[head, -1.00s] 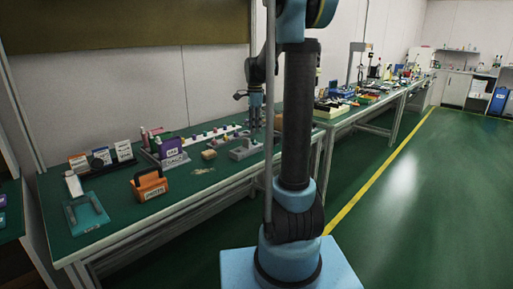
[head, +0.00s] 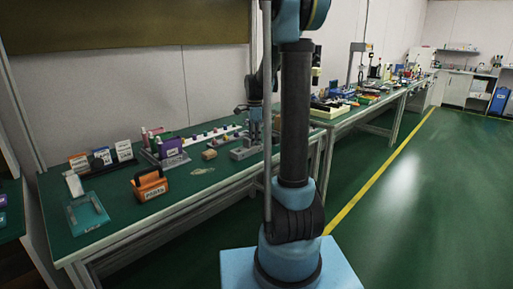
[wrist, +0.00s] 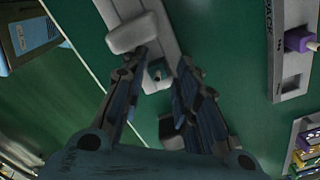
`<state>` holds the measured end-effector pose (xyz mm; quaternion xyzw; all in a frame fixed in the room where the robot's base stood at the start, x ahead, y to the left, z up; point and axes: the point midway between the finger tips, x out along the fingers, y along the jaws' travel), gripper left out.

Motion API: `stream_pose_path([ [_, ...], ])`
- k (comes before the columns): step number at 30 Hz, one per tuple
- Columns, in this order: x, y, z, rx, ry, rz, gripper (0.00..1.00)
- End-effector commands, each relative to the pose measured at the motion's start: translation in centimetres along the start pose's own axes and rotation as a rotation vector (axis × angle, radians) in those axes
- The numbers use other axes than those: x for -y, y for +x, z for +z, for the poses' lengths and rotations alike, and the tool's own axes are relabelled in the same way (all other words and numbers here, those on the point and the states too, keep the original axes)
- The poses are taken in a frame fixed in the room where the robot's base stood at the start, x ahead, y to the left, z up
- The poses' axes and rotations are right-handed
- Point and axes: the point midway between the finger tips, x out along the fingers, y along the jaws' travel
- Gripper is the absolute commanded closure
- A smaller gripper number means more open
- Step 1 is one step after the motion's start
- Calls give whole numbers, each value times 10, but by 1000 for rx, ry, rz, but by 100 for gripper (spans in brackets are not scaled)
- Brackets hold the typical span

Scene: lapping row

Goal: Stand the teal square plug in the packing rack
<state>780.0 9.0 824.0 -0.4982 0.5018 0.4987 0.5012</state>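In the wrist view, the teal square plug (wrist: 157,71) appears as a small dark teal piece on a pale grey fixture (wrist: 143,37). My gripper (wrist: 166,62) is open, with one finger on each side of the plug. A gap shows between the plug and the fingers, and I cannot tell how deep they reach. In the head view, my gripper (head: 254,124) is low over grey blocks (head: 243,152), and the plug cannot be made out. A grey rack lettered like "PACK" (wrist: 275,70) is at the wrist view's right, with a purple plug (wrist: 298,40) in it.
An orange caddy (head: 150,187) and a teal frame (head: 87,214) are on the green bench at left. A brown block (head: 209,155) lies left of the grey blocks. Card holders (head: 103,157) stand behind. Bare bench lies between the fixture and the rack in the wrist view.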

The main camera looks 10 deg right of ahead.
Motion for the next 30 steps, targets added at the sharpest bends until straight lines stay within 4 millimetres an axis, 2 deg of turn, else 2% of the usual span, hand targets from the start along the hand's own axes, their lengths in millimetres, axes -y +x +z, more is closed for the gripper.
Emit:
stream_pose_path([
  [1, 0, 0, 0, 0, 0, 0, 88],
  [3, 0, 0, 0, 0, 0, 0, 99],
  [13, 0, -1, -1, 0, 1, 0, 99],
  [17, 0, -8, -1, 0, 1, 0, 99],
  [30, 0, -76, -1, 0, 1, 0, 99],
])
